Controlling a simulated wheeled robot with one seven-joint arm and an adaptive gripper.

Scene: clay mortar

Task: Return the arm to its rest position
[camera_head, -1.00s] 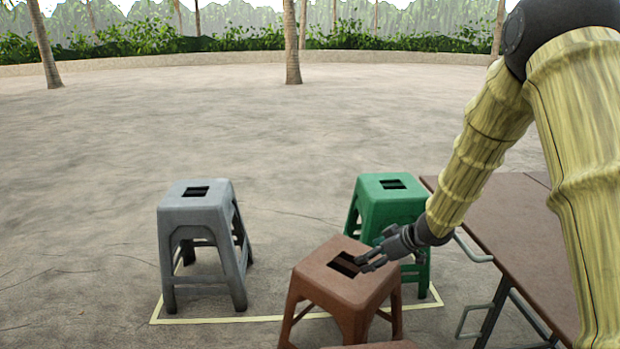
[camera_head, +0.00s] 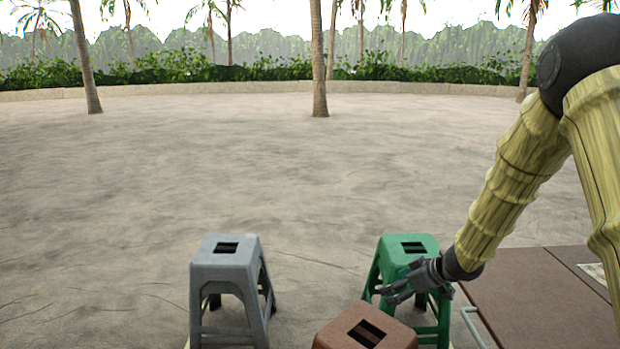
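My gripper (camera_head: 388,292) is at the end of my arm, in front of the green stool (camera_head: 408,249) and above the right side of the brown stool (camera_head: 366,334) in the head view. Its fingers point left and look spread apart, with nothing seen between them. The green stool stands upright and is partly covered by my gripper. Only the top of the brown stool shows at the bottom edge; its legs are out of view. My arm comes in from the upper right.
A grey stool (camera_head: 228,262) stands upright at the left. A brown table (camera_head: 538,297) is at the lower right, under my arm. Open bare ground lies beyond the stools, up to a low wall, palm trees (camera_head: 319,60) and bushes.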

